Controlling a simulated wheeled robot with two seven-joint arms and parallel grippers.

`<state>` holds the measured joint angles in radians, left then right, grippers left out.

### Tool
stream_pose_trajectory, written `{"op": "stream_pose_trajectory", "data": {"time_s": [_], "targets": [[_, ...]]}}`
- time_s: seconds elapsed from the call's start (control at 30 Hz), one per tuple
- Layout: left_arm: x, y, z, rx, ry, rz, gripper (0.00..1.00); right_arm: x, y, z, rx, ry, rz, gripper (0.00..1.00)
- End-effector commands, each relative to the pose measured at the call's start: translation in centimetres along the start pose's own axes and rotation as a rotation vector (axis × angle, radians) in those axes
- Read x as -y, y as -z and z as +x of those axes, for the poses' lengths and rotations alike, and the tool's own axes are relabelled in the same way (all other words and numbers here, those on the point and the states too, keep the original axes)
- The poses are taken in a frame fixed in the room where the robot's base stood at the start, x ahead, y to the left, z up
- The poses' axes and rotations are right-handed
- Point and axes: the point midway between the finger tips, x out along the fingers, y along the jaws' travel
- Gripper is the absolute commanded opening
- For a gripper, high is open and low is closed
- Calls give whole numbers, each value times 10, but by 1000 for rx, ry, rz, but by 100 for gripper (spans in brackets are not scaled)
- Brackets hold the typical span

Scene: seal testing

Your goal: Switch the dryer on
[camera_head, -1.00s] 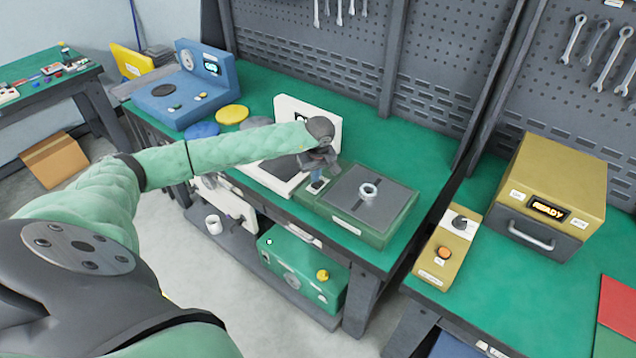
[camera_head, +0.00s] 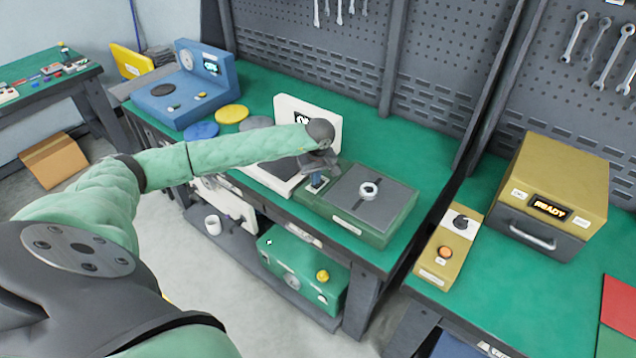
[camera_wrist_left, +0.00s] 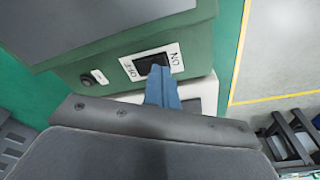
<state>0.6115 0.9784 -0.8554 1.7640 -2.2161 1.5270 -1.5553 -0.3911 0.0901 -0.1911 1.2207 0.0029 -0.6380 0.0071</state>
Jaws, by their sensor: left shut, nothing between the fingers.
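The green unit (camera_head: 345,225) on the middle bench has a grey lid and carries a rocker switch marked ON and OFF; I take it as the dryer. My right gripper is not in view.
A white unit (camera_head: 290,110) stands behind my left forearm, a blue device (camera_head: 180,85) further left. On the right bench are a yellow control box (camera_head: 448,248) and a yellow oven-like box (camera_head: 550,190) reading READY.

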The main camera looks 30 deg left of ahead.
Motion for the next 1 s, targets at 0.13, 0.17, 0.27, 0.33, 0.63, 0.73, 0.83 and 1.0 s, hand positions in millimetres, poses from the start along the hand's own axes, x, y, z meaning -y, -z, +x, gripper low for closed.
{"op": "stream_pose_trajectory", "data": {"time_s": [0.13, 0.17, 0.27, 0.33, 0.63, 0.73, 0.83, 1.0], "targets": [[0, 0, 2, 0, 0, 0, 0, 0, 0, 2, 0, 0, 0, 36], [0, 0, 3, 0, 0, 0, 0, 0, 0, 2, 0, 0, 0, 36], [0, 0, 4, 0, 0, 0, 0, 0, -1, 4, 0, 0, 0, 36], [0, -1, 5, 0, 0, 0, 0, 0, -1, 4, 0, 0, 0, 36], [0, 1, -3, 0, -1, 0, 0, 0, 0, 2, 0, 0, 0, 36], [0, 2, -9, -1, -1, 0, 0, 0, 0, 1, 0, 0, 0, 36], [-1, 2, -16, -1, -2, 1, 0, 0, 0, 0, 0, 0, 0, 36], [0, 4, -26, -1, 0, 0, 0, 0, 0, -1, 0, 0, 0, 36]]}}
